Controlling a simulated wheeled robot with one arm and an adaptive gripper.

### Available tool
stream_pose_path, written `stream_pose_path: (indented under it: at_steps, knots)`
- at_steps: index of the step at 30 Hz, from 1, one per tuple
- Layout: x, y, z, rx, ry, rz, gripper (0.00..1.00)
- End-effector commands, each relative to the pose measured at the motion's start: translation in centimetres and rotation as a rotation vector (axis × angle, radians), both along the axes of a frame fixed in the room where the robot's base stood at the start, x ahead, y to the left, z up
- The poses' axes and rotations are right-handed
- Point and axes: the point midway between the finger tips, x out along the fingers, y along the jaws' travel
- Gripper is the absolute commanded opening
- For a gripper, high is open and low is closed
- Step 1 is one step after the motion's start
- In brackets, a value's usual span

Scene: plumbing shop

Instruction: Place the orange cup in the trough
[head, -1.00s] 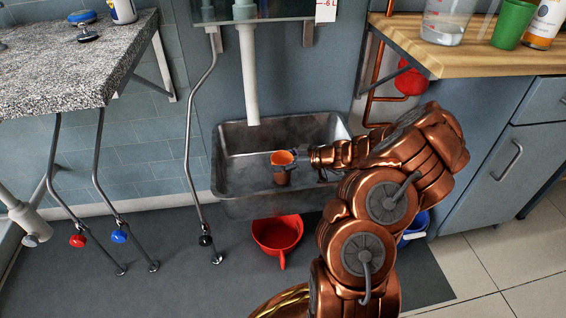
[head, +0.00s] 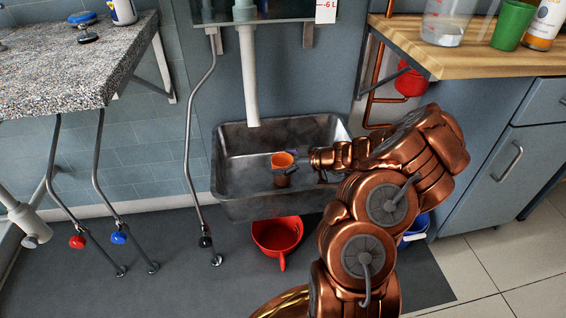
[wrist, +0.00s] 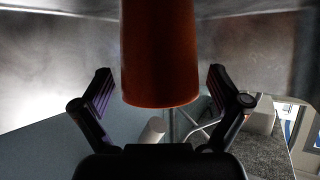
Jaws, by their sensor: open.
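The orange cup (head: 282,159) is inside the grey metal trough (head: 231,205), near its middle, and looks upright in the head view. My gripper (head: 294,167) reaches into the trough from the right, with its fingers at the cup. In the wrist view the cup (wrist: 160,55) stands between the two fingers of my gripper (wrist: 160,72). The fingers are spread, with a gap on each side of the cup. The cup's lower part is partly hidden by a finger in the head view, and I cannot see its contact with the trough floor.
A white pipe (head: 248,75) hangs above the trough. A red bowl (head: 276,237) sits on the floor below its front. A thin grey pipe (head: 189,130) runs down at the left. A wooden counter (head: 470,58) is at the right. The trough's left part is clear.

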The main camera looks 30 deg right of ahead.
Motion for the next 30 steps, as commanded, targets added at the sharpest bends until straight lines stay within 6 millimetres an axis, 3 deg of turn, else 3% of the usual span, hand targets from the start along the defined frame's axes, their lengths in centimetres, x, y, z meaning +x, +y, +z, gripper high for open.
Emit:
stream_pose_path:
  at_steps: [18,30]
  knots:
    - [-7.6,-5.1,4.7,-0.001,-0.002,-0.003,0.98]
    - [-9.1,-5.9,5.4,0.001,-0.001,0.001,0.98]
